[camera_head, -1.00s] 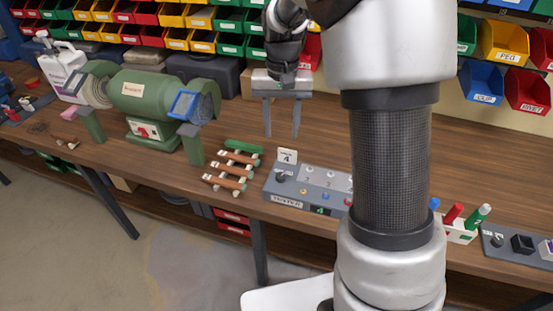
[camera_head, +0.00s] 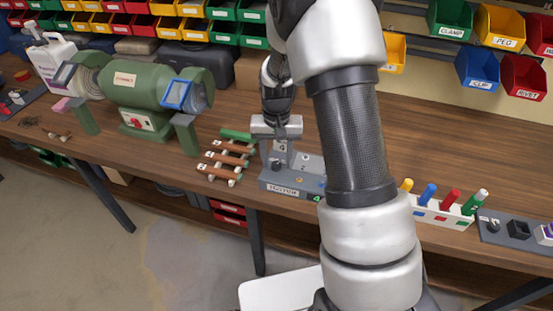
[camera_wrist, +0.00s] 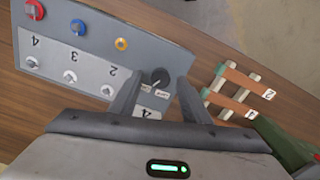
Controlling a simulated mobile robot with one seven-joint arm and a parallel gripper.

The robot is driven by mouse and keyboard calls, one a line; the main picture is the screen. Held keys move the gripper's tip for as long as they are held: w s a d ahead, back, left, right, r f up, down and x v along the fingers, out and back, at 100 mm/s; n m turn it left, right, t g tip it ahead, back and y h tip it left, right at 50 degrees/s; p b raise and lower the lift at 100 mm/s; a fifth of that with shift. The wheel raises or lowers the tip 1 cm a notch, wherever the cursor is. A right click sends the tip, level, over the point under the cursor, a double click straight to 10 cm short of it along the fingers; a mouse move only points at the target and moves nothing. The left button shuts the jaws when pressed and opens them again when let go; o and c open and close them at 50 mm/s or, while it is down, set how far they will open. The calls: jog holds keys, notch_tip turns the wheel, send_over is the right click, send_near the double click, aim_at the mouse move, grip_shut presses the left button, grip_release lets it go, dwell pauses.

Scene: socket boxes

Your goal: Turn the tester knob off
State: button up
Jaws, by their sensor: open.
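The grey tester box (camera_head: 268,185) stands near the front edge of the bench, with a green light on its front face. Its black knob (camera_wrist: 160,77) with a pale pointer line shows in the wrist view, beside small white labels too small to read. My gripper (camera_head: 275,161) is over the left end of the tester, pointing down. In the wrist view my gripper (camera_wrist: 158,82) is open, with one finger on each side of the knob. I cannot tell whether the fingers touch it. In the head view the knob is hidden by my gripper.
A green grinder (camera_head: 140,90) is further left; a rack of coloured pegs (camera_head: 440,212) is right.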

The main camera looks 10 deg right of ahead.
jog(key=shift+c, duration=0.4)
jog(key=c, duration=1)
jog(key=shift+o, duration=0.2)
jog(key=shift+n, duration=0.3)
jog(key=n+b, duration=0.1)
jog(key=n, duration=1)
jog(key=shift+a+n, duration=0.1)
jog(key=shift+n, duration=0.2)
jog(key=o, duration=1)
